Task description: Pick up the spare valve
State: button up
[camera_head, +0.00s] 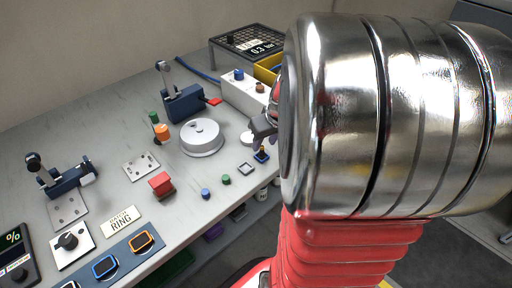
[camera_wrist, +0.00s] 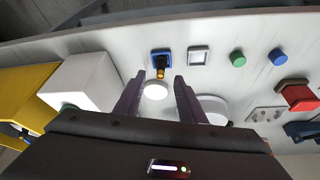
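The spare valve appears to be the small brass and black piece standing on a blue square base. It shows in the wrist view (camera_wrist: 161,70) and near the table's front edge in the head view (camera_head: 262,150). My gripper (camera_wrist: 160,76) is open, its two dark fingers apart with nothing held between them. In the wrist view the valve lies between and just beyond the fingertips; whether they touch it I cannot tell. In the head view my gripper (camera_head: 263,128) is mostly hidden behind my arm, just above the valve.
An empty-looking square grey frame (camera_wrist: 199,56) sits beside the blue base. Green (camera_wrist: 238,59) and blue (camera_wrist: 278,57) buttons follow along the edge. A white disc (camera_wrist: 155,91) lies behind the valve. A white box (camera_wrist: 88,82) and yellow bin (camera_wrist: 25,88) stand at the left.

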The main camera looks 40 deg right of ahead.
aim_at(263, 147)
jog(key=shift+x, duration=2.35)
jog(key=shift+c, duration=0.4)
grip_shut()
